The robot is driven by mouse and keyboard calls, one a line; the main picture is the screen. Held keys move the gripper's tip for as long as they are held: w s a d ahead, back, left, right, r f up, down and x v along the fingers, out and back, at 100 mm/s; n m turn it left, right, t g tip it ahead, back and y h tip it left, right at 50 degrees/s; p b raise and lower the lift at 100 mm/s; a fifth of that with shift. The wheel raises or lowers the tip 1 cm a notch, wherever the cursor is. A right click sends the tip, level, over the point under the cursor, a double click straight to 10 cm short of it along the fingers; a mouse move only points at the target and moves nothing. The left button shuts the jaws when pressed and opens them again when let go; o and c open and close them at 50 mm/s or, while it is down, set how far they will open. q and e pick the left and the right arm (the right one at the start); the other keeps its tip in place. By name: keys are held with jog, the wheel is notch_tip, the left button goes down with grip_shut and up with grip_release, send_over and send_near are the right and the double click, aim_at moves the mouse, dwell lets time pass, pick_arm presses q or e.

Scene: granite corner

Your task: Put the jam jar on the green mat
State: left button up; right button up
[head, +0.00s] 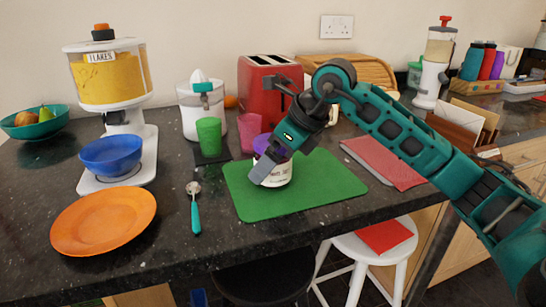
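The green mat (320,188) lies flat on the dark counter near its front edge. A jar with a purple lid and a pale label (281,176), which looks like the jam jar, stands upright over the mat's left half. It appears to rest on the mat, but its base is partly hidden. My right gripper (264,173) comes down from the upper right and overlaps the jar's left and front. One finger shows against the jar; the other is hidden, so I cannot tell whether it grips the jar. My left gripper is not in view.
A green cup (209,136), a pink cup (248,131) and a red toaster (262,88) stand behind the mat. A spoon (195,210) and an orange plate (104,221) lie left. A red folded cloth (385,163) lies right. The mat's right half is clear.

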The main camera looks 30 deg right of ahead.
jog(key=shift+r, duration=0.15)
jog(key=shift+s+d+r, duration=0.1)
jog(key=shift+r, duration=0.2)
jog(key=p+v, duration=0.1)
jog(key=v, duration=1)
jog(key=shift+p, duration=0.35)
jog(key=shift+s+d+r, duration=0.1)
